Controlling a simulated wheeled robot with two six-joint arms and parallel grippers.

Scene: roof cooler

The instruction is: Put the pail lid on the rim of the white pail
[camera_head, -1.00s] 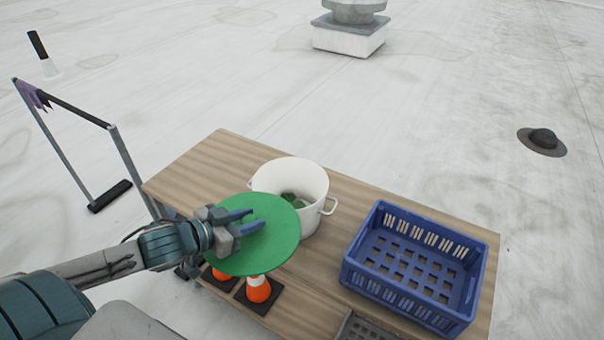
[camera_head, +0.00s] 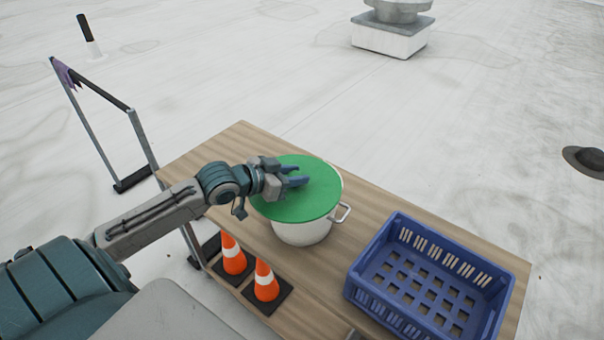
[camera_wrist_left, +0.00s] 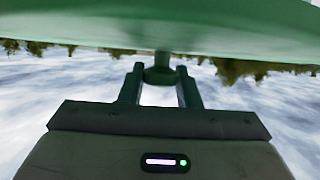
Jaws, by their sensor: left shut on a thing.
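The pail lid (camera_head: 315,206) is a green disc, held over the mouth of the white pail (camera_head: 303,233) and covering it from the head view. I cannot tell whether the lid touches the rim. My left gripper (camera_head: 298,177) is shut on the lid at its middle, above the pail. In the left wrist view the fingers (camera_wrist_left: 161,88) close around a small green knob on the lid (camera_wrist_left: 160,30). The pail's inside is hidden by the lid; one handle shows at its right. My right gripper is not in view.
The pail stands on a wooden table (camera_head: 226,143). A blue crate (camera_head: 371,290) stands to its right. Two orange cones (camera_head: 233,255) (camera_head: 266,281) stand in front of the pail on the left. A metal frame (camera_head: 97,100) stands beyond the table's left end.

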